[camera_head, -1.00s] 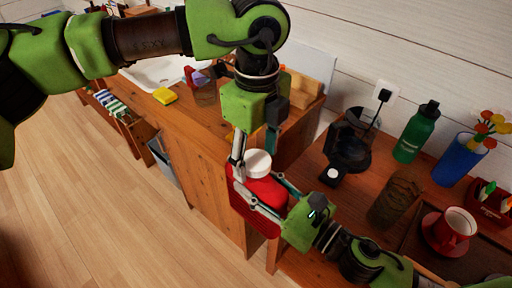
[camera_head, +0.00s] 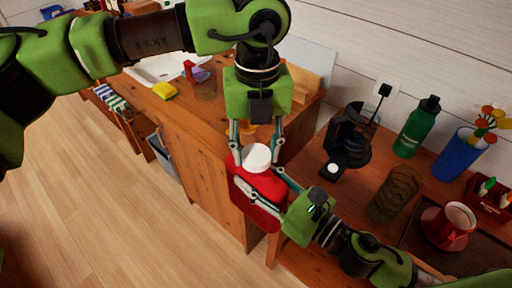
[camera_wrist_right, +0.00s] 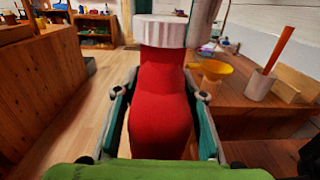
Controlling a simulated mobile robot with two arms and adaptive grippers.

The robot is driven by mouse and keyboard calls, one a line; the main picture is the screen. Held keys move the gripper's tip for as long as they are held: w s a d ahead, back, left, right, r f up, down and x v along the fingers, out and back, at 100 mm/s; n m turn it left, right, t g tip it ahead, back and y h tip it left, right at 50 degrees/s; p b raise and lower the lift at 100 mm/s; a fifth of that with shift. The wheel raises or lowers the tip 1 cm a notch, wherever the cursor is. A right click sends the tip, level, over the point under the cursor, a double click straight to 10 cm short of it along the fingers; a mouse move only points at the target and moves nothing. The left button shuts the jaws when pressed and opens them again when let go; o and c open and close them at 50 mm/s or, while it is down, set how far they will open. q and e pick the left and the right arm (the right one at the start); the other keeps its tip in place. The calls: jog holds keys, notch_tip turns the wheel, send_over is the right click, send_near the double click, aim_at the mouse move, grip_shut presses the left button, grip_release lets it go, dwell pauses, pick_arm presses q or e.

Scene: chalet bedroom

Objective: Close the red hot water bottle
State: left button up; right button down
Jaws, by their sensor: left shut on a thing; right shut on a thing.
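The red hot water bottle (camera_head: 268,188) is held upright in the air in front of the wooden cabinet. It fills the middle of the right wrist view (camera_wrist_right: 160,110). A white ribbed cap (camera_head: 257,157) sits at its neck; it also shows in the right wrist view (camera_wrist_right: 160,31). My left gripper (camera_head: 256,160) points down from above and is shut on the cap, one finger on each side. My right gripper (camera_head: 258,190) comes from the lower right and is shut on the bottle's body. The cap hides the bottle's opening, so its thread is not visible.
A coffee maker (camera_head: 348,140), green bottle (camera_head: 416,128), brown glass (camera_head: 395,192), blue vase (camera_head: 459,157) and red cup (camera_head: 458,219) stand on the right table. A yellow sponge (camera_head: 164,90) lies near the sink (camera_head: 160,66). The floor at left is clear.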

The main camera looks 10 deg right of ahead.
pick_arm(q)
jog(key=m, duration=0.5)
jog(key=shift+m, duration=0.3)
jog(key=m, duration=0.3)
jog(key=shift+w, duration=0.1)
jog(key=m, duration=0.7)
jog(key=shift+m, duration=0.3)
jog(key=m, duration=1.5)
jog(key=shift+m, duration=0.4)
jog(key=o, duration=1.1)
jog(key=shift+o, duration=1)
